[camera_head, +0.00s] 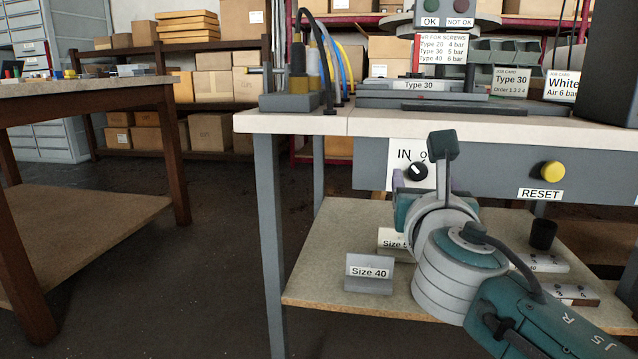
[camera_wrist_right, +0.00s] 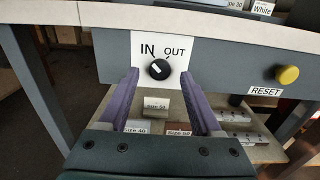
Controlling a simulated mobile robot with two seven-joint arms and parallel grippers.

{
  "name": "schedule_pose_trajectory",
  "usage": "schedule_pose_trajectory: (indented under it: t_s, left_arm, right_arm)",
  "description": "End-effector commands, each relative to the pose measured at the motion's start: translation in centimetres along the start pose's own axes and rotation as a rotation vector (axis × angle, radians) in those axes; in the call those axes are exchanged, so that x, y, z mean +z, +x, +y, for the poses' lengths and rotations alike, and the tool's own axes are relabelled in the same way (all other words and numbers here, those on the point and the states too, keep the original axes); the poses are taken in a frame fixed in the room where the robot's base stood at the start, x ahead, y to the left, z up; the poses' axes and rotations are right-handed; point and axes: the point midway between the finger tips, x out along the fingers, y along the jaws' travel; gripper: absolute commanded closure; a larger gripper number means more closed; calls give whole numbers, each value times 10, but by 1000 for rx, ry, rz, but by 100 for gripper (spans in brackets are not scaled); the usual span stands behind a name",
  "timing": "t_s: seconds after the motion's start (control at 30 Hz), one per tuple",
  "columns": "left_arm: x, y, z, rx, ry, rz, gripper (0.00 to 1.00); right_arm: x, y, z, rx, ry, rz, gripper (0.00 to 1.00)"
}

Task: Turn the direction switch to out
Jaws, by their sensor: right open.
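The direction switch (camera_head: 417,171) is a round black knob with a white mark, on a white plate on the bench's grey front panel. In the right wrist view the knob (camera_wrist_right: 159,70) sits below the words IN and OUT. Its white mark tilts up and left, toward IN. My right gripper (camera_head: 419,186) is in front of the panel, just below the switch. In the right wrist view its purple fingers (camera_wrist_right: 159,80) are spread wide, one on each side of the knob, with nothing held. I cannot tell how far the fingertips are from the panel. My left gripper is not in view.
A yellow RESET button (camera_head: 552,171) is on the same panel to the right. The bench top (camera_head: 300,122) overhangs above the switch. A lower shelf (camera_head: 325,290) holds size-labelled blocks and a black cup (camera_head: 542,235). A wooden table (camera_head: 90,88) stands at left, with clear floor between.

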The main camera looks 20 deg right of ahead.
Motion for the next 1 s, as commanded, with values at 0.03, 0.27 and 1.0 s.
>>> schedule_pose_trajectory:
  t_s: [0.03,0.27,1.0]
  left_arm:
    - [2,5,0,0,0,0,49]
    - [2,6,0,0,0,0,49]
    - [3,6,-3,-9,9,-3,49]
  right_arm:
    - [-2,6,0,-1,0,-1,34]
    - [0,16,0,0,1,1,34]
    - [0,15,0,-1,1,1,99]
